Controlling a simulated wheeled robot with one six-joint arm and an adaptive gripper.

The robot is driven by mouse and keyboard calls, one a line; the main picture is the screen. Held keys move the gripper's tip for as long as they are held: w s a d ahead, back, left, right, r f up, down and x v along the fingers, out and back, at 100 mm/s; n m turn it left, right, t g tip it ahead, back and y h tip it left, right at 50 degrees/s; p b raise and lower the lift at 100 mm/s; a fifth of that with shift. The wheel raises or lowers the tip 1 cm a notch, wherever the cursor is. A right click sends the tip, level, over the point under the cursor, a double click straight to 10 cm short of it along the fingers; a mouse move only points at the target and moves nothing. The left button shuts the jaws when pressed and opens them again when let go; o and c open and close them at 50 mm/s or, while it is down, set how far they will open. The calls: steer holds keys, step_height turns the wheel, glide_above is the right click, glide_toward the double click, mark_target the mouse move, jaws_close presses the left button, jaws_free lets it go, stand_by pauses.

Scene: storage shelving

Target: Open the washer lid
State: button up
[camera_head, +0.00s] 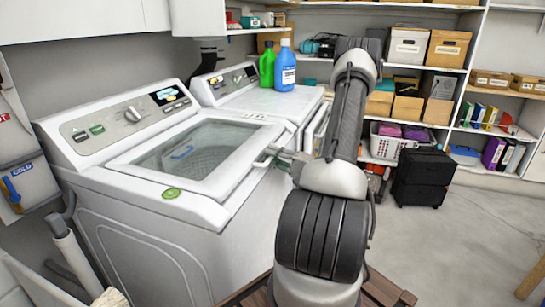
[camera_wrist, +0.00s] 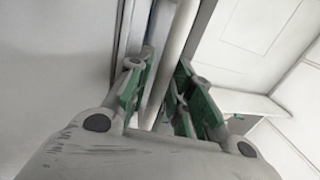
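The washer (camera_head: 150,215) stands at the left in the head view. Its lid (camera_head: 205,150), a white frame around a clear window, lies down flat over the drum. A light handle bar (camera_head: 262,160) sticks out at the lid's right edge. My gripper (camera_head: 280,155) is at this bar. In the wrist view, the pale bar (camera_wrist: 172,55) runs between the fingers of my gripper (camera_wrist: 165,62), one finger on each side. Narrow gaps seem to show beside the bar, so the fingers look open around it. Any contact at the fingertips is hard to make out.
A second machine (camera_head: 262,103) stands directly behind the washer, with a green bottle (camera_head: 267,68) and a blue bottle (camera_head: 285,70) on top. White cabinets (camera_head: 85,18) hang above the washer's back. Floor is clear at right.

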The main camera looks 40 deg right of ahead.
jaws_close()
